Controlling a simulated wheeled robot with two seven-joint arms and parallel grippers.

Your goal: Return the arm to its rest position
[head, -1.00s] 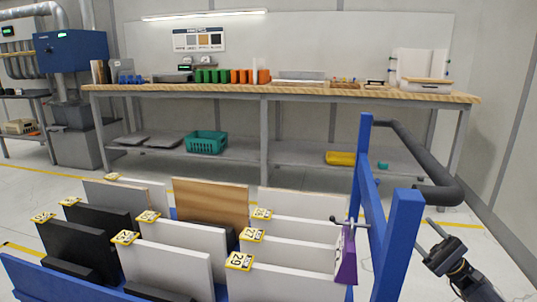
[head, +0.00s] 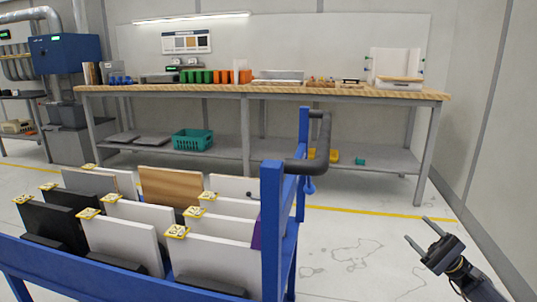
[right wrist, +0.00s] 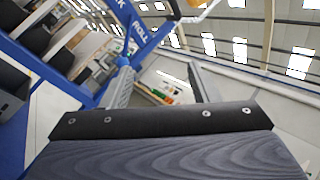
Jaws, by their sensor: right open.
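My right gripper (head: 420,234) is at the lower right of the head view, out over the bare floor to the right of the blue cart. Its two fingers are apart and nothing is between them. In the right wrist view the two fingers (right wrist: 158,88) also stand apart and empty, with the workbench seen between them. The cart's blue frame (right wrist: 130,40) shows behind them there. My left gripper is not in view.
The blue cart (head: 272,230) holds several upright panels with yellow number tags, and a dark handle (head: 322,140) juts from its right end. A long workbench (head: 255,89) stands at the back. The floor (head: 360,255) between cart and right gripper is clear.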

